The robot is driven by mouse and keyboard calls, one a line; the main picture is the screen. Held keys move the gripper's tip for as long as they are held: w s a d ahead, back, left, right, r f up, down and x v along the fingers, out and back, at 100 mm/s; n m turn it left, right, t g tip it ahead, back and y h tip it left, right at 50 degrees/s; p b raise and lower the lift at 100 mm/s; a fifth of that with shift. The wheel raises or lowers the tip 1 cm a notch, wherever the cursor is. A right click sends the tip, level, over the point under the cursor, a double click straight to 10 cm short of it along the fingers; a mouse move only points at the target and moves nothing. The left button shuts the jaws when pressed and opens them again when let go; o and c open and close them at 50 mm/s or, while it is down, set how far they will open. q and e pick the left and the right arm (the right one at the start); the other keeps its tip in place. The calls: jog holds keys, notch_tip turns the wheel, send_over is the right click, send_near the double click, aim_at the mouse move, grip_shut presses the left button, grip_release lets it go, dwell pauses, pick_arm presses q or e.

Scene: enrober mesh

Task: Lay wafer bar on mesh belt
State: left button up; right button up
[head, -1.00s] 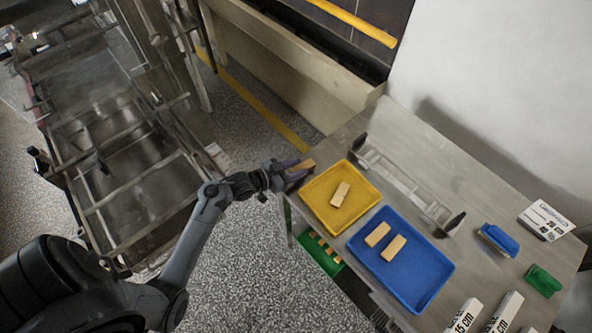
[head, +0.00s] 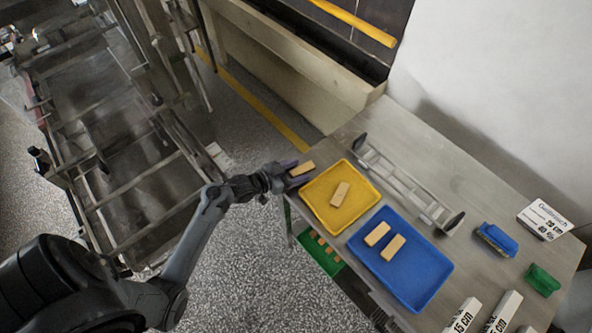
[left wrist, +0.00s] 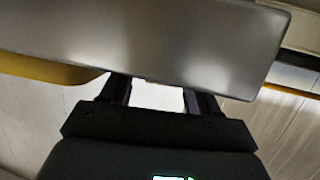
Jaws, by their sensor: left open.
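A tan wafer bar (head: 302,168) is at the fingertips of my left gripper (head: 297,172), by the corner of the steel table. The purple-tipped fingers are open on either side of it; whether they touch it I cannot tell. In the left wrist view the open fingers (left wrist: 160,95) show with a bright white patch between them, too washed out to identify. Another bar (head: 340,194) lies in the yellow tray (head: 311,204). Two bars (head: 377,234) lie in the blue tray (head: 416,293). A metal-framed machine (head: 115,190) stands at left; its mesh is not clear. My right gripper is out of view.
A rail with dark end plates (head: 410,186) lies behind the trays. A green tray with bars (head: 320,252) sits below the table's edge. A blue block (head: 497,239), a green block (head: 542,280) and white labelled pieces (head: 545,219) are at right. Open floor separates machine and table.

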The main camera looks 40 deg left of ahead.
pick_arm(q)
jog(key=shift+f+b, duration=0.1)
jog(key=shift+b, duration=0.2)
jog(key=shift+s+a+r, duration=0.1)
jog(key=shift+s+r, duration=0.05)
jog(key=shift+r, duration=0.05)
jog(key=p+v, duration=0.3)
jog(key=shift+r, duration=0.1)
jog(key=o, duration=0.4)
jog(key=shift+s+a+r+p, duration=0.1)
jog(key=shift+s+a+p, duration=0.15)
jog(key=shift+s, duration=0.35)
jog(key=o, duration=0.3)
jog(key=shift+s, duration=0.2)
jog(key=shift+o, duration=0.2)
